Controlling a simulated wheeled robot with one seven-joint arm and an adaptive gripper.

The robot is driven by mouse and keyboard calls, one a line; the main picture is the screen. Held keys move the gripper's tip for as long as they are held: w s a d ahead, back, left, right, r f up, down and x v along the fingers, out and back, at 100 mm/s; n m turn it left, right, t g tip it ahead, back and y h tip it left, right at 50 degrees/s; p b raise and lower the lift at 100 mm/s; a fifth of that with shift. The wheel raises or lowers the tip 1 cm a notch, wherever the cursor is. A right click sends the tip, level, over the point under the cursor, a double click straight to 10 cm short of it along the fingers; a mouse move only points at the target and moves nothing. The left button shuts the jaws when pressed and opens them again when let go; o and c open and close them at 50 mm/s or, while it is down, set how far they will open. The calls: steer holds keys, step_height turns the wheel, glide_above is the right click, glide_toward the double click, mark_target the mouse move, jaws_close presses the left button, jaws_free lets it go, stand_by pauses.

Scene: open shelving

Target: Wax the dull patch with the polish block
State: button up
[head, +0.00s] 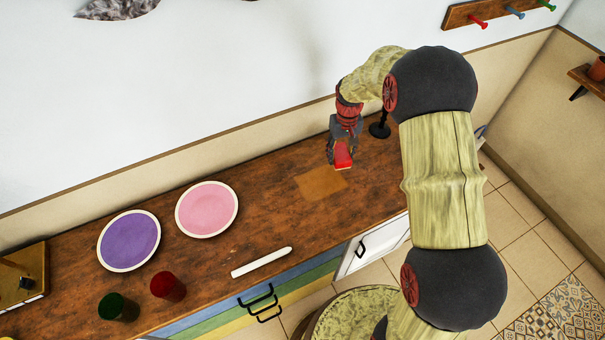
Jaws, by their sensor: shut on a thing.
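The dull patch (317,183) is a lighter brown, matte rectangle on the dark wooden counter. My gripper (341,150) points down at the patch's back right edge. It is shut on a red block (343,160), the polish block by its look. The block's lower end is over or beside the patch's upper right corner; I cannot tell whether it touches the counter. The gripper's fingers hide the block's upper part.
A pink plate (207,209) and a purple plate (129,241) lie to the left. A red cup (167,287), a green cup (118,307) and a white stick (262,262) are near the front edge. A black stand (380,129) is close right of my gripper.

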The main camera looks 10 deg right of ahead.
steer(key=shift+r+p, duration=0.7)
steer(key=shift+r, duration=0.6)
